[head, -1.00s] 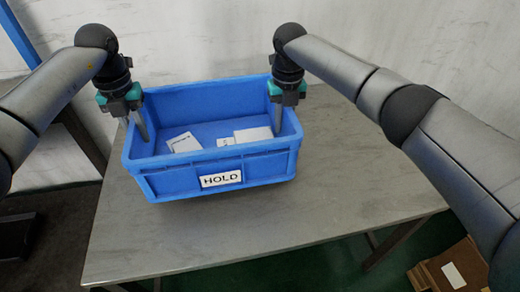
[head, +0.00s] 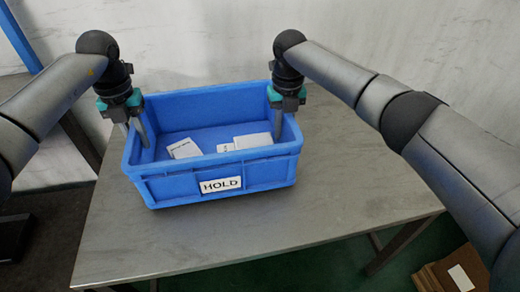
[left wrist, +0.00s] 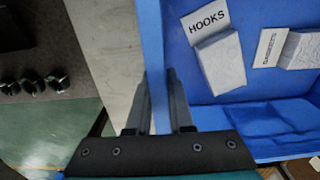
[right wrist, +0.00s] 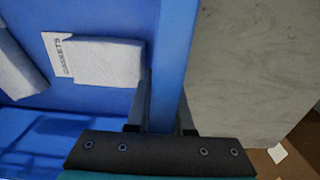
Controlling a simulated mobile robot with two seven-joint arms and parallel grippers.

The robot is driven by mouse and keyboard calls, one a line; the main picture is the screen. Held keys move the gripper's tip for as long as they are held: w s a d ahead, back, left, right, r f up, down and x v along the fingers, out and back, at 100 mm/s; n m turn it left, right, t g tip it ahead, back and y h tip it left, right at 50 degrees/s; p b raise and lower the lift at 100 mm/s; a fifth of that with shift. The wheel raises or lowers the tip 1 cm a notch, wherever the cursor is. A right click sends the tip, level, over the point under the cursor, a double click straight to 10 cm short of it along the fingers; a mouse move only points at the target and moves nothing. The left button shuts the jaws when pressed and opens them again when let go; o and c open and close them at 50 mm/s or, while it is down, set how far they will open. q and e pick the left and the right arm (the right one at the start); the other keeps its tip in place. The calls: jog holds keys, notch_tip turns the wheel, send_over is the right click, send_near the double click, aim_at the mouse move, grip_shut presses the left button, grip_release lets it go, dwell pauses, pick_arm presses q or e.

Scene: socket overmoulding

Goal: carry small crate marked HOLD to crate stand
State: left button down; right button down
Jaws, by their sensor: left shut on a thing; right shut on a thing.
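The small blue crate marked HOLD (head: 270,173) is upright over the grey table, its white HOLD label facing me. I cannot tell whether its base touches the tabletop. My left gripper (head: 135,130) is shut on the crate's left wall, one finger inside and one outside. That wall runs between the fingers in the left wrist view (left wrist: 150,60). My right gripper (head: 279,120) is shut on the right wall, which shows between its fingers in the right wrist view (right wrist: 172,70). White packets (head: 254,141) lie inside, one beside a HOOKS card (left wrist: 206,22).
The grey table (head: 300,225) has free room in front and to the right of the crate. A pale wall stands close behind. Brown cardboard (head: 445,272) lies low at the bottom right. A blue post (head: 18,35) stands at the far left.

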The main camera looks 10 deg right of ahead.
pick_arm(q)
jog(key=shift+f+b, duration=0.5)
jog(key=shift+f, duration=0.1)
pick_arm(e)
jog(key=shift+f, duration=0.6)
pick_arm(q)
jog(key=c, duration=1.2)
grip_release()
jog(key=shift+f, duration=0.1)
jog(key=shift+c, duration=0.2)
pick_arm(e)
jog(key=c, duration=1.2)
grip_release()
jog(key=shift+f, duration=0.1)
jog(key=shift+c, duration=0.2)
pick_arm(q)
jog(key=o, duration=0.4)
pick_arm(e)
jog(key=o, duration=0.4)
pick_arm(q)
jog(key=shift+o, duration=0.2)
pick_arm(e)
jog(key=shift+o, duration=0.2)
pick_arm(q)
notch_tip(320, 180, up, 11)
jog(key=shift+r, duration=0.55)
pick_arm(e)
jog(key=shift+r, duration=0.2)
notch_tip(320, 180, up, 12)
jog(key=shift+f, duration=0.1)
